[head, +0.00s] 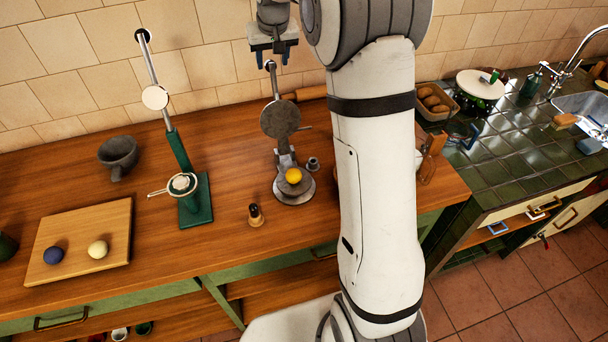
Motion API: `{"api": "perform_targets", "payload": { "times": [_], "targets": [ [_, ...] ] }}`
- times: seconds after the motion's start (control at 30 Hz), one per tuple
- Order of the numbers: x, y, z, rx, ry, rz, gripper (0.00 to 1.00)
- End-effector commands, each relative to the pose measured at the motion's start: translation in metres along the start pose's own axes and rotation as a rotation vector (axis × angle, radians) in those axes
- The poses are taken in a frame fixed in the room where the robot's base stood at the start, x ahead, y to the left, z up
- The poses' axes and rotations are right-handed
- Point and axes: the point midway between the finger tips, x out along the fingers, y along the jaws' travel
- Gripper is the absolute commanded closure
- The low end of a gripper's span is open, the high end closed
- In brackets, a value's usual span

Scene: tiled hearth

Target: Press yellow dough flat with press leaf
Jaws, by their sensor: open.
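A yellow dough ball (293,175) sits on the round grey base plate (301,191) of a metal press near the middle of the wooden counter. The press leaf (280,119), a dark grey disc, stands raised behind and above the dough, apart from it. The press handle (270,67) points up and ends in a dark tip with a ring. My gripper (284,56) is open and empty, pointing down, and appears close to the top of this handle. I cannot tell whether it touches the handle. My arm hides the counter to the right of the press.
A green press (179,150) with a raised lever stands to the left. A small dark stamp (255,215) stands in front of the metal press.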

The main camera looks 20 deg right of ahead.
Motion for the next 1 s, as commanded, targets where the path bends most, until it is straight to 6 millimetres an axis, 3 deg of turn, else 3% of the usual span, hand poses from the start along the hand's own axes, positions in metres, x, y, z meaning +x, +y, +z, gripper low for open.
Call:
{"api": "perform_targets", "payload": {
  "times": [0.53,1.0],
  "targets": [
    [0.046,0.001,0.000,0.001,0.000,0.001,0.53],
    [0.042,0.001,0.000,0.001,0.001,0.001,0.90]
  ]
}}
